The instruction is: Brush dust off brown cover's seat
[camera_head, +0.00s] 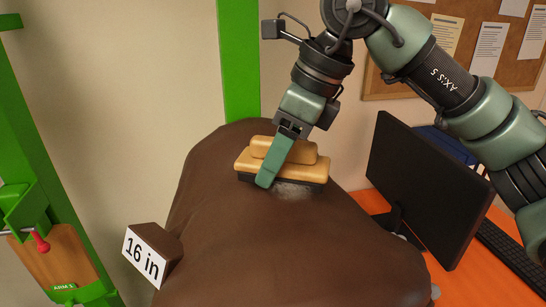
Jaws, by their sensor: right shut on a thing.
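The brown cover (250,240) fills the lower middle of the head view, draped over a rounded form. A wooden brush (255,166) with dark bristles rests on or just above its top; I cannot tell if the bristles press down. My right gripper (268,178) comes from above and is shut on the brush's wooden body. A patch of grey dust (295,192) shows on the cover at the brush's lower right edge. The brush hides the cover directly beneath it. My left gripper is not in view.
A "16 in" sign block (150,257) stands at the cover's left side. A green frame (35,130) is at far left and a green post (238,60) behind. A black monitor (425,185) and keyboard (515,262) sit on an orange desk (470,285) to the right.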

